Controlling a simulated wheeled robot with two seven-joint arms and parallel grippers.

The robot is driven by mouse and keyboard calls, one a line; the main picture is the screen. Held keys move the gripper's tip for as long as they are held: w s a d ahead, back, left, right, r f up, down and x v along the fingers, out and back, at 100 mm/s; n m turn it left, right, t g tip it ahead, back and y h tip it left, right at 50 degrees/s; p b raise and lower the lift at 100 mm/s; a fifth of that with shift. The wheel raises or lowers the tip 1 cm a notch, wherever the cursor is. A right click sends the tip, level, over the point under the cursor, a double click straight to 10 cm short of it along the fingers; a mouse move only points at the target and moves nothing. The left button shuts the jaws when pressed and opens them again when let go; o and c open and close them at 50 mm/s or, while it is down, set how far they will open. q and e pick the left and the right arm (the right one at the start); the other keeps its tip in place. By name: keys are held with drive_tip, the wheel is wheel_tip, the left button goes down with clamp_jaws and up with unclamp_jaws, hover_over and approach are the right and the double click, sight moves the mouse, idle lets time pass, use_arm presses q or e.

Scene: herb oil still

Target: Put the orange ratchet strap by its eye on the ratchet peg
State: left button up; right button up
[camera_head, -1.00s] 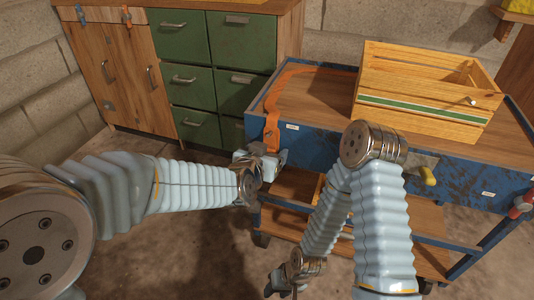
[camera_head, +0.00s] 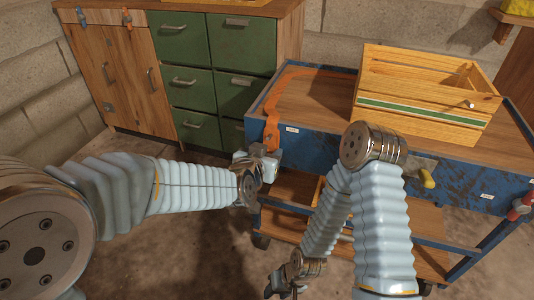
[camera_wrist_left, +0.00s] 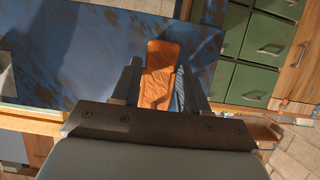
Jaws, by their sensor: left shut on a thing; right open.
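The orange ratchet strap (camera_head: 271,118) lies in a bend on the left end of the blue cart's top, and one end hangs down over the near edge. My left gripper (camera_head: 268,160) is at this hanging end and shut on it. In the left wrist view the orange strap (camera_wrist_left: 159,72) sits between the two fingers (camera_wrist_left: 160,88). The strap's eye is not clear to me. My right gripper (camera_head: 279,287) is low at the bottom of the head view, open and empty. I cannot make out which thing is the ratchet peg.
A wooden crate (camera_head: 420,117) with a green stripe stands on the blue cart (camera_head: 340,150). A yellow handle (camera_head: 427,179) and a red item (camera_head: 521,209) are at the cart's front and right. A cabinet with green drawers (camera_head: 183,81) stands behind left. Floor is clear at left.

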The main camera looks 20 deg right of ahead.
use_arm(q)
drive_tip(key=shift+r, duration=0.15)
drive_tip(key=shift+s+a+r, duration=0.1)
drive_tip(key=shift+s+a, duration=0.35)
drive_tip(key=shift+s, duration=0.2)
drive_tip(key=shift+s+a+r, duration=0.1)
drive_tip(key=shift+s+a, duration=0.3)
drive_tip(key=shift+s, duration=0.2)
drive_tip(key=shift+s, duration=0.1)
drive_tip(key=shift+s+a, duration=0.35)
drive_tip(key=shift+s, duration=0.1)
